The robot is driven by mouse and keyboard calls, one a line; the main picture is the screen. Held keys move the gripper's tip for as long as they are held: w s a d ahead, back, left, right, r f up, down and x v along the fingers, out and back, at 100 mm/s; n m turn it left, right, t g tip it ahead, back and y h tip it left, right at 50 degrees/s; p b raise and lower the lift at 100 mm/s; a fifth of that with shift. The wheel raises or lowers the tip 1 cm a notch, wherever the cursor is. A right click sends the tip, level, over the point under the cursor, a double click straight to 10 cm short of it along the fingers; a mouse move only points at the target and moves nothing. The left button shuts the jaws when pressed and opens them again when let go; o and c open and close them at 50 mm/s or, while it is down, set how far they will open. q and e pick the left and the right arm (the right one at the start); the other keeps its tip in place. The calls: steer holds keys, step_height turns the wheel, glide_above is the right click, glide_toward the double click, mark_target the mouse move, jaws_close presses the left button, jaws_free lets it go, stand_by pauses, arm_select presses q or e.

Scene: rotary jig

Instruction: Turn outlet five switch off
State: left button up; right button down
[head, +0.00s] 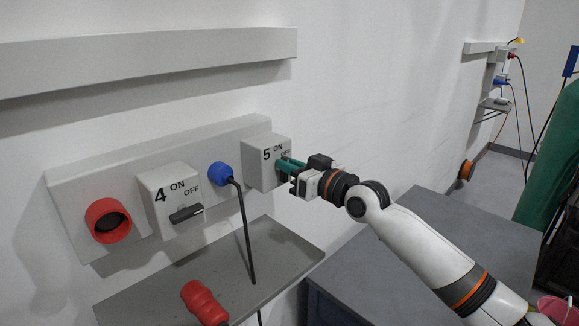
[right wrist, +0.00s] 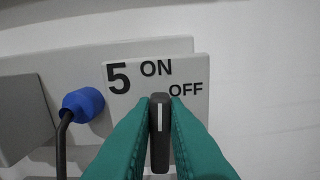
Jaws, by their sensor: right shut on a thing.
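The outlet five switch box (head: 258,172) is a light grey box on the wall panel, marked 5, ON and OFF. It also shows in the right wrist view (right wrist: 118,72). Its dark switch handle (right wrist: 160,130) with a white line stands upright in the right wrist view, the line below and between the words ON and OFF. My right gripper (head: 284,166) has green fingers, shut on the handle from both sides. In the head view the fingers hide the handle. My left gripper is not in view.
The outlet four switch box (head: 160,212) has its handle tilted toward OFF's side. A blue plug (head: 220,174) with a black cable sits between the boxes. A red socket (head: 107,221) is at left. A red connector (head: 204,302) lies on the grey shelf (head: 262,250) below.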

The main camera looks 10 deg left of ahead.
steer(key=shift+w+d+f+m+p, duration=0.2)
steer(key=shift+m+p, duration=0.8)
steer(key=shift+m, duration=1.85)
steer(key=shift+w+d+f+m+p, duration=0.25)
steer(key=shift+m+p, duration=0.7)
steer(key=shift+m, duration=1.95)
steer(key=shift+w+a+f+m+p, duration=0.1)
steer(key=shift+f+m+p, duration=0.25)
steer(key=shift+m+p, duration=1.6)
steer(key=shift+m+b, duration=0.95)
steer(key=shift+m, duration=0.05)
steer(key=c, duration=1.4)
jaws_free()
steer(key=shift+c, duration=0.2)
